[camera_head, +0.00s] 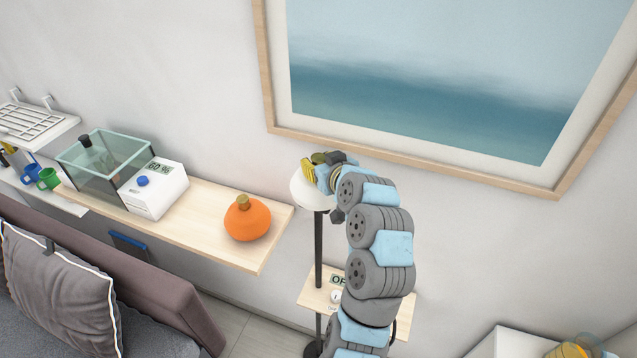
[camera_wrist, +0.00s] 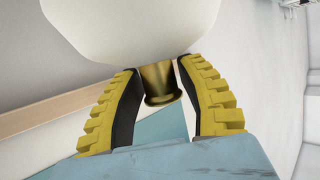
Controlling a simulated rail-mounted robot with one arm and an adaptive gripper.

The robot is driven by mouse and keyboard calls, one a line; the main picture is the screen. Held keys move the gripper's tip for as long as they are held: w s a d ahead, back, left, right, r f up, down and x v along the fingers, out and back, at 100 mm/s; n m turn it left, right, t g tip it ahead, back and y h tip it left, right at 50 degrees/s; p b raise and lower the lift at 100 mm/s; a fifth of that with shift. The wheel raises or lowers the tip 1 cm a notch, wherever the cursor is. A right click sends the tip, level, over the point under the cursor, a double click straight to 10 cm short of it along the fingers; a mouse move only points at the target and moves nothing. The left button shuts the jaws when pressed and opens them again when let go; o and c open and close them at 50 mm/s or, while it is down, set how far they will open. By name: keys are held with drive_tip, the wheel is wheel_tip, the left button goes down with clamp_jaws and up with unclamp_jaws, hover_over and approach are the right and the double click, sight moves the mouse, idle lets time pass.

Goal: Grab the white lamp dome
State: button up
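A brass knob (camera_wrist: 158,82) sticks out of the dome towards the wrist camera. My gripper (camera_head: 315,163) is at the top of the dome, hiding part of it. In the wrist view, its yellow-backed fingers with black pads (camera_wrist: 158,72) are drawn in close on both sides of the knob's neck. They appear closed on it, though a sliver of space shows at the right.
A wooden shelf (camera_head: 200,218) on the left holds an orange vase (camera_head: 247,219), a white box with a display (camera_head: 155,188) and a glass tank (camera_head: 105,160). A framed picture (camera_head: 430,130) hangs behind my arm.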

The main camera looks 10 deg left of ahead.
clamp_jaws()
